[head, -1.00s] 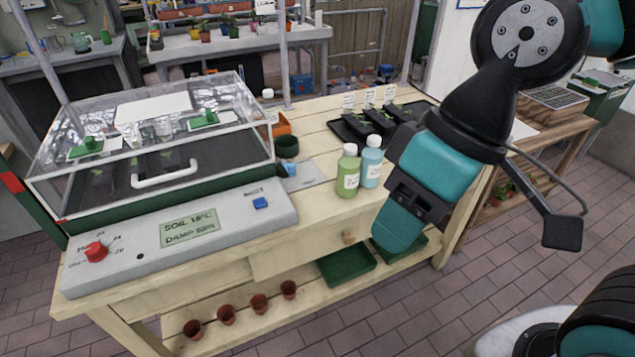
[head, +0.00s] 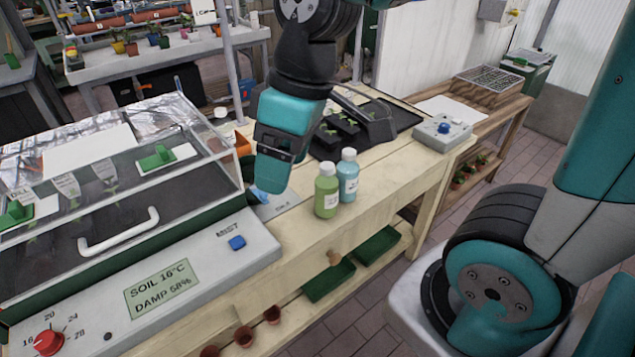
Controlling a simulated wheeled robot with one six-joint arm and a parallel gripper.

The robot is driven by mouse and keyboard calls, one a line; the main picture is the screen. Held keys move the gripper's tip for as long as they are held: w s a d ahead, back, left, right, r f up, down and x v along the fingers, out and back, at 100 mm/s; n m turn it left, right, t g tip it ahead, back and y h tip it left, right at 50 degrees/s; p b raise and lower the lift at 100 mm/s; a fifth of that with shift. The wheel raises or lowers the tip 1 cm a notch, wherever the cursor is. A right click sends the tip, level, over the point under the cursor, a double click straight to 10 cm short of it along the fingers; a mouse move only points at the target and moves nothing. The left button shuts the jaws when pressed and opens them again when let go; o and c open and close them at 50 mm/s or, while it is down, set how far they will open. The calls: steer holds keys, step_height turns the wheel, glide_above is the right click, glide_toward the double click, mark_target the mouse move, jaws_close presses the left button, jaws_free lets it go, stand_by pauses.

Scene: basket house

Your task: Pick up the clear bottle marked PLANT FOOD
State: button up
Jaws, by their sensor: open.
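My gripper (head: 324,160) is open and empty above the bench. Its teal finger points down left of two white-capped bottles. A green bottle (head: 326,192) and a light blue bottle (head: 348,178) stand upright side by side near the bench's front edge. Their labels are too small to read. Behind the propagator's right end, a white cap (head: 221,112) shows above a mostly hidden bottle. Its body and label cannot be made out, so I cannot tell whether it is the clear PLANT FOOD bottle.
The clear-lidded propagator (head: 196,283) fills the left of the bench. A black seedling tray (head: 400,116) lies behind the gripper. A grey box with a blue button (head: 442,132) sits at the bench's right end. Bare wood (head: 400,165) lies right of the bottles.

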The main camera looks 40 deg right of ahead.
steer(key=w+d+h+p, duration=0.2)
steer(key=w+d, duration=0.7)
steer(key=w, duration=0.1)
steer(key=n+h+p, duration=0.1)
steer(key=n, duration=0.1)
glide_above(327, 165)
step_height(327, 165, down, 2)
steer(key=f, duration=0.1)
steer(key=shift+g, duration=0.3)
steer(key=f+p, duration=0.1)
steer(key=f, duration=0.4)
steer(key=f+p, duration=0.1)
steer(key=f, duration=0.4)
steer(key=shift+w+d+f, duration=0.1)
steer(key=shift+d+f, duration=0.1)
steer(key=shift+f, duration=0.15)
steer(key=shift+a+f+p, duration=0.2)
steer(key=shift+f+p, duration=0.85)
steer(key=shift+f, duration=2.15)
jaws_close()
